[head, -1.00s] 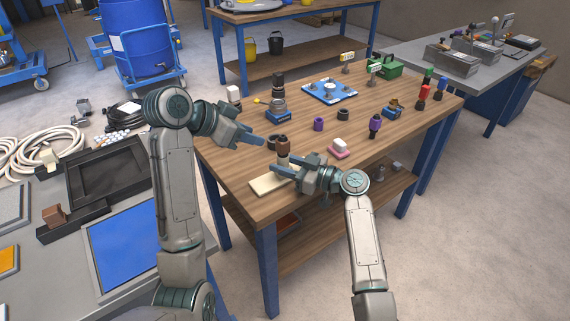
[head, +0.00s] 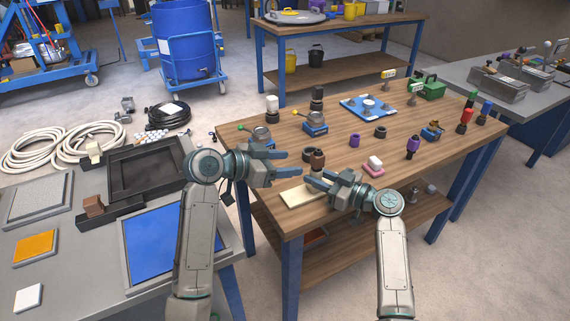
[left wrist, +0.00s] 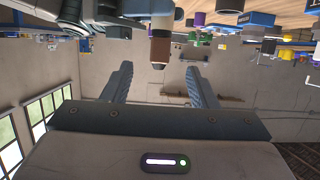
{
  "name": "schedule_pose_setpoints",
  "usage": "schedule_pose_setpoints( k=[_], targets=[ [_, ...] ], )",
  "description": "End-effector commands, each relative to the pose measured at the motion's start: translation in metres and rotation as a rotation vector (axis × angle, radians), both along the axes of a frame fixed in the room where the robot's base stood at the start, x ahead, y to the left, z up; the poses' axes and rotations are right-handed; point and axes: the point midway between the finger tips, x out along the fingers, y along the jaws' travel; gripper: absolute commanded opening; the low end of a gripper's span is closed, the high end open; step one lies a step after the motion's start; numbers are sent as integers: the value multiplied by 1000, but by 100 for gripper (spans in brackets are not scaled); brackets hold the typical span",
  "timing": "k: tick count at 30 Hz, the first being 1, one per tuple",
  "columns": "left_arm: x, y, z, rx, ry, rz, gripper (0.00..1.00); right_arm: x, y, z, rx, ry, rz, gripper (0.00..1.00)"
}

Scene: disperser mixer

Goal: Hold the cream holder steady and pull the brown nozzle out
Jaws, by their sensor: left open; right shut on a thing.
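The brown nozzle (head: 317,158) stands upright at the near edge of the wooden table, on a holder that is mostly hidden by my right gripper. The holder's cream flat base (head: 298,195) lies on the table. My right gripper (head: 311,180) is shut on the holder, below the nozzle. My left gripper (head: 295,162) is open and level, just left of the nozzle and apart from it. In the left wrist view the nozzle (left wrist: 160,48) appears between the open fingers of my left gripper (left wrist: 158,70), beyond their tips.
Two dark rings (head: 303,155) lie close behind the nozzle. A pink and white block (head: 373,167) sits to the right, with a purple ring (head: 354,141) behind it. Jars on blue bases (head: 315,124) stand farther back. A grey bench with a blue panel (head: 165,240) is at left.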

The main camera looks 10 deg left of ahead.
Motion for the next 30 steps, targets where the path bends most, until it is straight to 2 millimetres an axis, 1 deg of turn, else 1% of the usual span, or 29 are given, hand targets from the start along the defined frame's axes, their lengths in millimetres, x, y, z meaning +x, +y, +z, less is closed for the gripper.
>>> schedule_pose_setpoints(
  k=[5,8,15,21,25,30],
  targets=[
    [5,-6,-6,-26,-13,6,53,0,0,-2,-3,4,1,7],
    [12,-18,-9,-27,-13,3,53,-1,0,-3,-3,4,1,7],
    [39,-54,-23,-26,-12,3,53,-1,0,-3,-3,4,1,7],
    [57,-78,-33,-23,-12,4,53,-1,0,-3,-3,4,1,7],
    [63,-87,-37,-23,-13,5,53,-1,0,-3,-3,4,1,7],
    [67,-92,-39,-23,-13,5,53,-1,0,-3,-3,4,1,7]
  ],
)
